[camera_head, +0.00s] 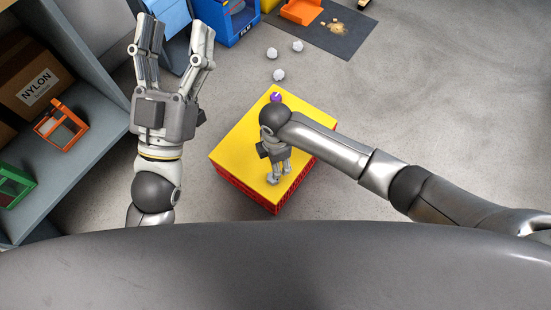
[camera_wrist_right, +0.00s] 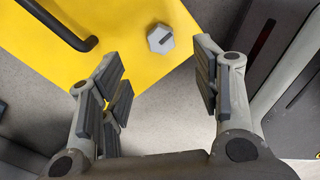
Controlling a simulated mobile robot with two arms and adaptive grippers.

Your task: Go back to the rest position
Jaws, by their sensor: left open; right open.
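My left gripper (camera_head: 176,28) is raised at the left of the head view, fingers spread and empty, beside the shelf. My right gripper (camera_head: 279,175) hangs over the yellow-topped red box (camera_head: 240,140) in the head view, partly hidden by its own arm. In the right wrist view my right gripper (camera_wrist_right: 162,75) is open with nothing between its fingers. The yellow surface (camera_wrist_right: 120,25) lies beyond them.
A grey shelf (camera_head: 95,150) at left holds a NYLON carton (camera_head: 35,90), an orange frame (camera_head: 60,127) and a green one (camera_head: 15,183). A purple item (camera_head: 276,97) is at the box's far corner. Floor at right is clear.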

